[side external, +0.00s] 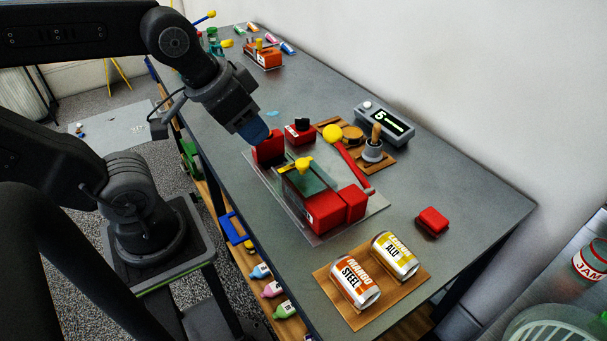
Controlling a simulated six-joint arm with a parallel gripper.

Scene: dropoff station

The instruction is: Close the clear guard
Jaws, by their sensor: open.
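A red device sits on a pale, see-through-looking base plate (262,178) in the middle of the grey table. It has a red block (268,149) at its far end and larger red blocks (335,207) at its near end. A greenish clear panel (308,184), which looks like the clear guard, lies between them with a yellow knob (303,165) by its far edge. I cannot tell the guard's exact angle. My gripper (256,138) is open and points down beside the far red block, apart from the yellow knob. Its fingertips are small and partly hidden.
A red lever (352,165) with a yellow ball end stands right of the device. Beyond it are a wooden tray (384,160) with a joystick and a grey display box (385,122). Two cans (355,280) lie on a wooden board nearby. A red box (432,220) sits at right.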

